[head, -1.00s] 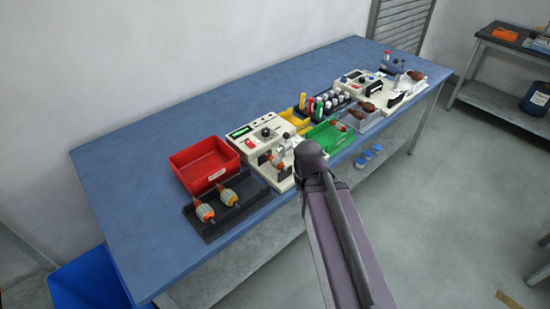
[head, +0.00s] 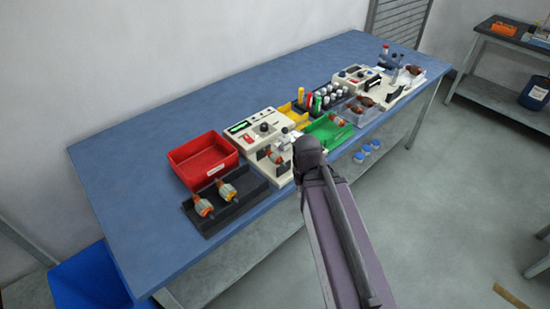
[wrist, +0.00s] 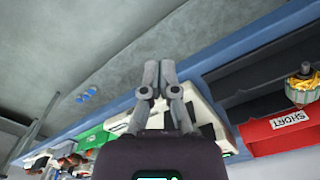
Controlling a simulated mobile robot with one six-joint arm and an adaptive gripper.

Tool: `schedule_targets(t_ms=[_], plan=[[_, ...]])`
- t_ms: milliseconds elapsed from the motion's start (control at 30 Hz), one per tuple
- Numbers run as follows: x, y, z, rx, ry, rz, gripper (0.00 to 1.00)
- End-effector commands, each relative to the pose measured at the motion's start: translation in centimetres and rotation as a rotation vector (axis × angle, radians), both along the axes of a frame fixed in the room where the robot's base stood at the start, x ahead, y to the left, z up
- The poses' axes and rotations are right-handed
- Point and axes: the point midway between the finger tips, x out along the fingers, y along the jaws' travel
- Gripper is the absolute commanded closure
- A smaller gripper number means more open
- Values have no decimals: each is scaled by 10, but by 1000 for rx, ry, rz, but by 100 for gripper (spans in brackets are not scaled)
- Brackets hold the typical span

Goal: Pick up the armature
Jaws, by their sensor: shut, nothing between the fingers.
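Several armatures with orange and copper parts are in view. Two, an armature (head: 202,207) and another armature (head: 227,190), lie in the black tray (head: 222,220) at the bench's near left. One of them shows in the wrist view (wrist: 301,89) at the right edge. Another armature (head: 277,157) sits at the near white machine (head: 256,135), and one more (head: 338,120) is in the green tray (head: 318,138). My gripper (wrist: 160,75) is shut and empty, apart from the armatures, with the white machine behind it in the wrist view. In the head view my arm largely hides it.
A red bin (head: 180,160) labelled SHORT in the wrist view (wrist: 255,138) stands behind the black tray. A yellow bin (head: 290,110), a rack of bottles and a second white machine (head: 352,77) crowd the bench to the right. The blue bench top (head: 120,180) is clear at left.

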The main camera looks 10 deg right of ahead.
Motion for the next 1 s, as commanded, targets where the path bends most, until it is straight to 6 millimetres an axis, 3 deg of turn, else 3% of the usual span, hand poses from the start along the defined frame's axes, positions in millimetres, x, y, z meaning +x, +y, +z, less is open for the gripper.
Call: schedule_targets(t_ms=[200,367,500,533,1000], plan=[[0,0,0,0,0,0,97],[5,1,3,0,0,11,50],[24,4,14,0,0,56,8],[30,6,18,0,0,71,3],[164,42,90,0,0,460,3]])
